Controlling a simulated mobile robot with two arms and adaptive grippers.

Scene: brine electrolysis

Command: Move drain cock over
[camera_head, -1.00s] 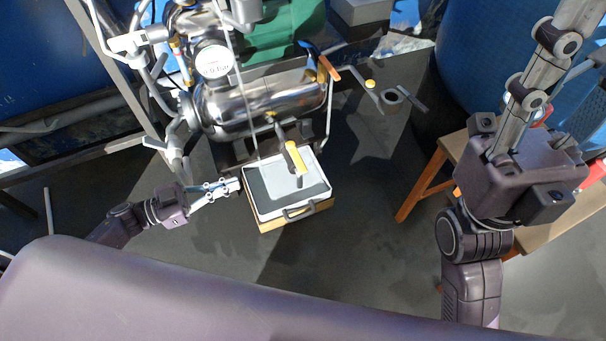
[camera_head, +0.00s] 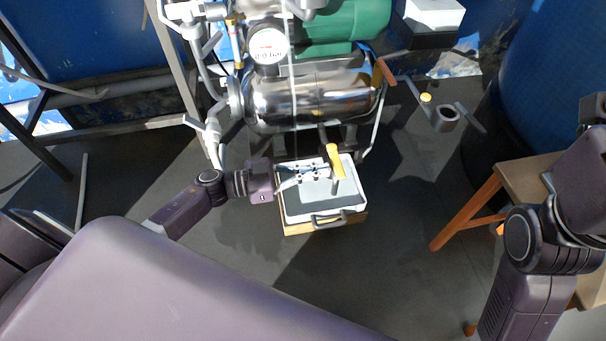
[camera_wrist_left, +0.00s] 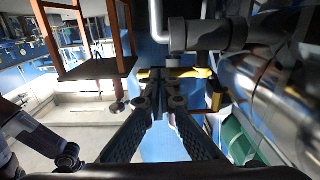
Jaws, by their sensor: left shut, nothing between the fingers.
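The drain cock (camera_head: 335,158) has a yellow handle and hangs below the shiny metal tank, above the tray. In the left wrist view its yellow handle (camera_wrist_left: 216,98) shows just beyond and to the right of my fingertips. My left gripper (camera_head: 326,172) reaches in from the left over the tray, fingers shut and empty, with its tips close to the left side of the yellow handle. In the left wrist view the fingertips (camera_wrist_left: 161,88) meet below a grey pipe. Whether they touch the handle I cannot tell. My right gripper's fingers are out of frame.
A white tray (camera_head: 291,212) stands on a wooden base under the tank (camera_head: 285,95). A gauge (camera_head: 268,45) sits at the tank's left end. A wooden stool (camera_head: 470,215) and a blue barrel stand at the right. The floor in front is clear.

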